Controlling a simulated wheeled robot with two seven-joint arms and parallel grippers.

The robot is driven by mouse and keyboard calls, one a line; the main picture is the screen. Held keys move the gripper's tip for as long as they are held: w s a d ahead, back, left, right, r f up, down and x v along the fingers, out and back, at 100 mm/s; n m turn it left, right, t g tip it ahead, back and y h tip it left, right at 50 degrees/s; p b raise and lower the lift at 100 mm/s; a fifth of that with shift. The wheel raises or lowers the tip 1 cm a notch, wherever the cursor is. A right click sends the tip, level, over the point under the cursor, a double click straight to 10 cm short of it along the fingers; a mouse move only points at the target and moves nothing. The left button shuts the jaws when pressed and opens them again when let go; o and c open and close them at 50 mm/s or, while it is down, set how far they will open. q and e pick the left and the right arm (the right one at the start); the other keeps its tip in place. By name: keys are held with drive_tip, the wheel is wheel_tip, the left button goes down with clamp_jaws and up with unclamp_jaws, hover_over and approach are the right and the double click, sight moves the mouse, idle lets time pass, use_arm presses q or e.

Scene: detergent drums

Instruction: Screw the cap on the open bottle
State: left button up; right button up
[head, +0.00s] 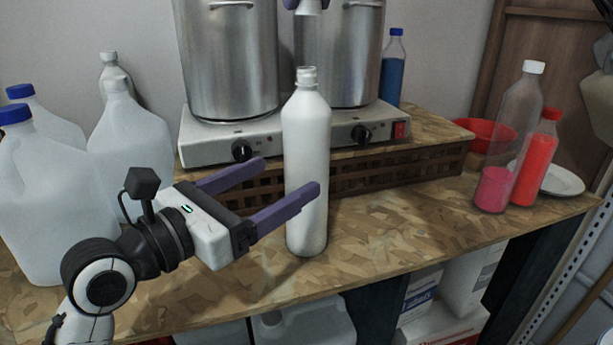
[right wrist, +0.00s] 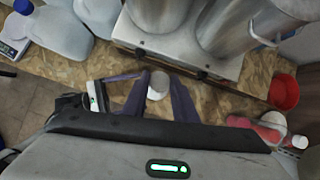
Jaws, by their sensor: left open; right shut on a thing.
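A white bottle (head: 306,150) stands upright on the wooden worktop in front of the hot plate, its threaded neck bare. My left gripper (head: 290,175) is open at mid-height of the bottle. Its near finger crosses in front of the bottle; its far finger ends left of it, and I cannot tell whether either touches. My right gripper (head: 308,5) is at the top edge of the head view, shut on a white cap (head: 309,9) above the neck, with a gap between. In the right wrist view the cap (right wrist: 158,84) sits between my right fingertips, hiding most of the bottle.
Steel pots (head: 232,65) stand on the hot plate (head: 215,140) close behind the bottle. Several translucent jugs (head: 130,135) crowd the left. Worktop right of the white bottle is clear.

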sight(322, 157)
use_arm(q)
drive_tip(key=x, duration=1.1)
drive_tip(key=shift+d, duration=0.1)
drive_tip(key=shift+c, duration=0.5)
drive_tip(key=c, duration=1.5)
use_arm(e)
drive_tip(key=shift+w+f, duration=0.1)
drive_tip(key=shift+w+f, duration=0.1)
drive_tip(key=shift+f, duration=2.25)
drive_tip(key=shift+f, duration=0.9)
